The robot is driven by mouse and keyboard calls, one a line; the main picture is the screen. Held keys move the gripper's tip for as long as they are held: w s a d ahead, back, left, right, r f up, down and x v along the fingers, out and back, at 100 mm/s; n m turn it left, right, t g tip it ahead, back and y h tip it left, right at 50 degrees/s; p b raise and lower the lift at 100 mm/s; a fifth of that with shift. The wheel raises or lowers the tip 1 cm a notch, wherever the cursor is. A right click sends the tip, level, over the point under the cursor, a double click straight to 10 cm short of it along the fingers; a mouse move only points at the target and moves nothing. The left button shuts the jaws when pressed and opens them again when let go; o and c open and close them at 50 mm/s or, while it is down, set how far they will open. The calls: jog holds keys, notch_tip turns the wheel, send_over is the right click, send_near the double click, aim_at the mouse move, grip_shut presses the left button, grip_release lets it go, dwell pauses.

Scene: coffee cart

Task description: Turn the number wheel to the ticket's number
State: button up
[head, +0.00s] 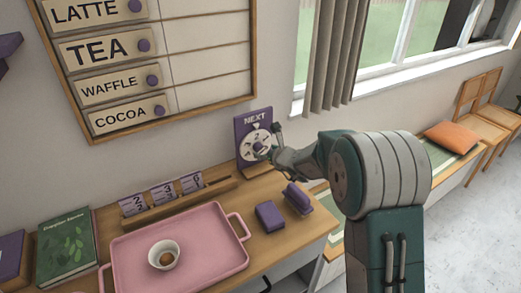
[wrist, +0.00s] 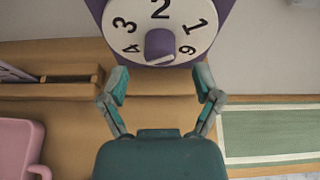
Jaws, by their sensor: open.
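The number wheel (wrist: 182,24) is a white disc on a purple stand. In the wrist view, 2 is at the top, with 3 and 4 to the left and 1 and 6 to the right. A purple knob (wrist: 160,46) sticks out at its centre. The wheel also shows in the head view (head: 250,145), under the word NEXT. My gripper (wrist: 160,84) is open and empty, its fingers apart just below the knob in the wrist view. Tickets (head: 164,192) with large digits, seemingly 2, 3 and 6, stand in a wooden rack (head: 196,196); which one counts is unclear.
A pink tray (head: 206,233) holds a white cup (head: 164,255) with brown contents. Two purple blocks (head: 270,215) (head: 297,198) lie to its right. A green book (head: 66,247) is at left. A menu board (head: 208,50) hangs above.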

jog(key=v, duration=0.7)
jog(key=shift+s+d, duration=0.15)
jog(key=shift+s, duration=0.05)
jog(key=s+r+n+g+y, duration=0.1)
jog(key=s+r+n+g, duration=0.1)
jog(key=s+r+n, duration=0.5)
jog(key=s+r+n+g, duration=0.3)
jog(key=s+n, duration=0.7)
jog(key=s, duration=0.2)
jog(key=s+d+n+h, duration=0.8)
jog(key=s+d+n, duration=0.3)
jog(key=s+d, duration=0.3)
jog(key=s, duration=0.3)
jog(key=shift+f+n+g, duration=0.3)
